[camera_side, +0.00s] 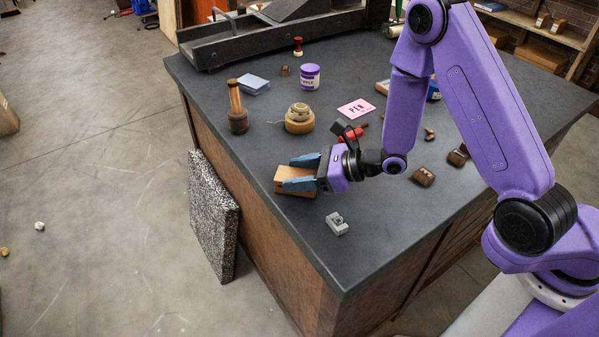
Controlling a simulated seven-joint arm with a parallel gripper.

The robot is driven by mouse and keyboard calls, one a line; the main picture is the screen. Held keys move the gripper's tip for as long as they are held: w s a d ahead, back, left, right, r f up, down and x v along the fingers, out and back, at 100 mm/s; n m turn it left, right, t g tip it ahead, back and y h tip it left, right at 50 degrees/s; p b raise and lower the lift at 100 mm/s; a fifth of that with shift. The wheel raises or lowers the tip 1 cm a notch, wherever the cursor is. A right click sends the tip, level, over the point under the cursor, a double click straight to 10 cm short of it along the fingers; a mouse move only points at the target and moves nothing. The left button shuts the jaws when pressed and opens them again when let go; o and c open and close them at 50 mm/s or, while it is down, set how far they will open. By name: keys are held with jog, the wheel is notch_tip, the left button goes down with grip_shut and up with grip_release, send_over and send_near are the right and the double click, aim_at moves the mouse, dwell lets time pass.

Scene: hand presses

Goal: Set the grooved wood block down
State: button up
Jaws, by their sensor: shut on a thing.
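The wood block (290,175) is a light tan-orange block near the left edge of the dark worktop. My gripper (300,172) reaches in from the right with its blue fingers on either side of the block and is shut on it. The block looks low, close to the worktop, but I cannot tell whether it touches the surface. Any groove in it is not clear from here, and the fingers and palm hide part of it.
The dark worktop (400,225) is clear in front. Small dark blocks (423,176) lie right.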

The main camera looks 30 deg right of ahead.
jog(key=shift+f, duration=0.2)
jog(key=o, duration=1.1)
jog(key=shift+r, duration=0.1)
jog(key=shift+d+r, duration=0.1)
jog(key=shift+r, duration=0.05)
jog(key=shift+v, duration=3.7)
jog(key=shift+s, duration=0.1)
